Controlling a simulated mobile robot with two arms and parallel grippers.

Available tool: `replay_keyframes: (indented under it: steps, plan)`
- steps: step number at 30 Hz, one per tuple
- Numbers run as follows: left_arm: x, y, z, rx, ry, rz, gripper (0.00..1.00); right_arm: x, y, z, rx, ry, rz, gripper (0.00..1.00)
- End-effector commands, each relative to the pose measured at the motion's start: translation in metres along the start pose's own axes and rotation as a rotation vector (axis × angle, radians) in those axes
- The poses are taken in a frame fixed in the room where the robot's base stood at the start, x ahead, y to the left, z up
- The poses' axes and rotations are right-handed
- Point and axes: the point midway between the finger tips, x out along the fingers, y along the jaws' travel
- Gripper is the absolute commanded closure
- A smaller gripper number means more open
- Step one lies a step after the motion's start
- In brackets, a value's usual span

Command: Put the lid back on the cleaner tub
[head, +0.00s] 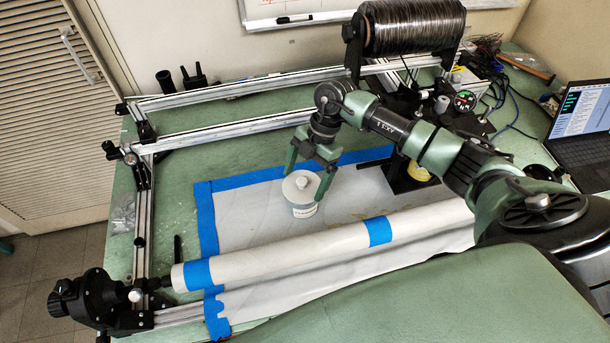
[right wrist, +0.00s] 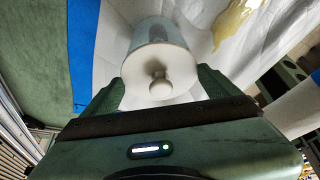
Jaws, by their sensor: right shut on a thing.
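The white round lid (head: 299,187) with its ball knob lies across the mouth of the cleaner tub (head: 305,210). The tub is pale with a greyish band and stands upright on the white sheet. My right gripper (head: 305,184) is over the tub, shut on the lid, with one green finger at each side of its rim. In the right wrist view the lid (right wrist: 150,62) is between the fingers, its knob facing the camera. I cannot tell whether the lid touches the tub's rim all round. My left gripper is not in view.
A paper-wrapped roller (head: 290,252) with blue tape runs in front of the tub. Metal rails (head: 240,97) lie behind it. A yellow-topped container (head: 417,172) is beneath my right arm. A fibre spool (head: 415,27) and a laptop (head: 585,125) stand farther back and right.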

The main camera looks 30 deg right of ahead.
Motion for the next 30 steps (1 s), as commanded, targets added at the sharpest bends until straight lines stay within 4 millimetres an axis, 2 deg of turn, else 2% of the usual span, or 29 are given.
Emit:
replay_keyframes:
  steps: [30]
  plan:
    - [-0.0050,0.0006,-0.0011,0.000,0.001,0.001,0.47,-0.0005,0.0000,-0.0010,0.000,0.000,0.000,0.47]
